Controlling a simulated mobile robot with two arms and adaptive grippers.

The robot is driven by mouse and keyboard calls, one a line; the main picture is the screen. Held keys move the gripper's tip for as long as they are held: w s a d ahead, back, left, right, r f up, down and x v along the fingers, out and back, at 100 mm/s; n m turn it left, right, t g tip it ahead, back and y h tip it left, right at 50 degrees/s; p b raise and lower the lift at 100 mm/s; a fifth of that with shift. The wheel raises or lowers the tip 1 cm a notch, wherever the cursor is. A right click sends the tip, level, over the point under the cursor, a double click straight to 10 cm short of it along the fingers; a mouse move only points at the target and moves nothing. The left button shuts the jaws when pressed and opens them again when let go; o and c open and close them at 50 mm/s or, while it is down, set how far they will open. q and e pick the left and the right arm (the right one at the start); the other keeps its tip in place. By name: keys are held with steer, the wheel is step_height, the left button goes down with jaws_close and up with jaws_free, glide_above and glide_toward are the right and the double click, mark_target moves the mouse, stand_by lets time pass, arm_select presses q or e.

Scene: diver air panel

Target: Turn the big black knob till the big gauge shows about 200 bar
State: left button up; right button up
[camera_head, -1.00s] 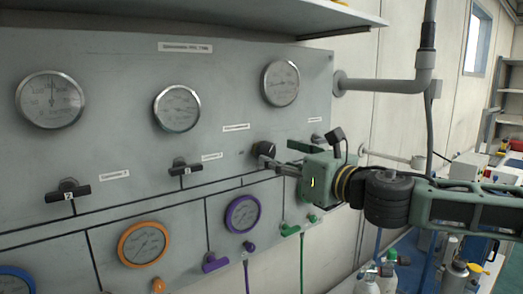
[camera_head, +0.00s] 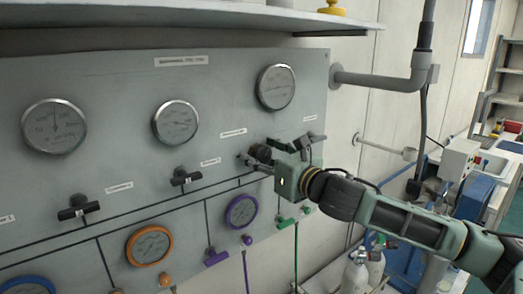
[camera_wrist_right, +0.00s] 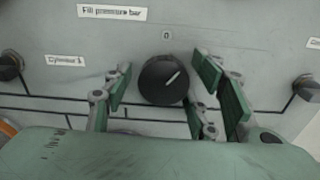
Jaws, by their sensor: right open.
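A large gauge (camera_head: 275,87) is above the knob, with others at the middle (camera_head: 175,123) and left (camera_head: 54,126). Their readings are too small to tell. My left gripper is not in view.
Black T-handles (camera_head: 186,178) stick out left of the knob. Orange (camera_head: 149,246) and purple (camera_head: 241,211) ringed gauges lie below, with a green valve (camera_head: 286,222). A shelf (camera_head: 200,20) overhangs the panel, and a grey pipe (camera_head: 380,84) runs at right.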

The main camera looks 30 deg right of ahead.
steer(key=shift+c, duration=0.5)
steer(key=c, duration=1)
steer(key=shift+f+m, duration=0.1)
steer(key=shift+m, duration=0.2)
